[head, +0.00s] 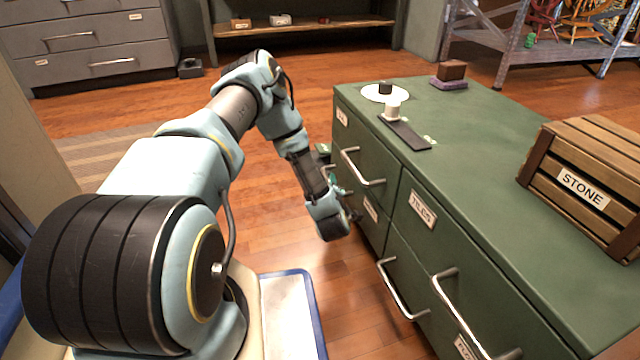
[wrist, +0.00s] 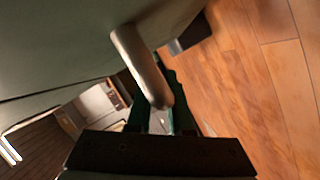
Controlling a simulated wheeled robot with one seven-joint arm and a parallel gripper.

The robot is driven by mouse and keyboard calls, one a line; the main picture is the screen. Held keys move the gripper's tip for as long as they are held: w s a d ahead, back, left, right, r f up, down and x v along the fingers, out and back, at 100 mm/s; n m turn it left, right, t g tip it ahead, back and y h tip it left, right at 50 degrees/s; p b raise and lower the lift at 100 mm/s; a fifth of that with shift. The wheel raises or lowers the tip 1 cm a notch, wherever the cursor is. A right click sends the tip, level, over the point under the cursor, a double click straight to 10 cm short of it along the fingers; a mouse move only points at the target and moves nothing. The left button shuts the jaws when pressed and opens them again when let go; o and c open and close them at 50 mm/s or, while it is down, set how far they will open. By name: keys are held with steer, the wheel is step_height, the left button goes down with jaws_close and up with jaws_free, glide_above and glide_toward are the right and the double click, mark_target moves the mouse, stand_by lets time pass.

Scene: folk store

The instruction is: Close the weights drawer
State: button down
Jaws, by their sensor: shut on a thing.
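The green cabinet (head: 480,170) has several drawers with metal bar handles. One drawer front reads TILES (head: 422,209); I cannot read a weights label on any drawer. My gripper (head: 352,214) is low against the cabinet's left-hand drawers, beside a small label (head: 370,209) too small to read. In the wrist view my gripper (wrist: 160,120) is shut on a metal drawer handle (wrist: 140,62), whose bar runs up to a green front (wrist: 60,45). My arm hides part of this area in the head view, and how far that drawer stands out cannot be told.
Other handles (head: 400,290) jut out nearer me. Wooden floor (head: 290,190) lies open left of the cabinet.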

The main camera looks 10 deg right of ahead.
steer(key=shift+d, duration=0.3)
steer(key=c, duration=0.8)
jaws_free()
steer(key=shift+c, duration=0.2)
steer(key=p+v, duration=0.5)
steer(key=v, duration=0.5)
steer(key=shift+s, duration=0.35)
steer(key=shift+r, duration=0.1)
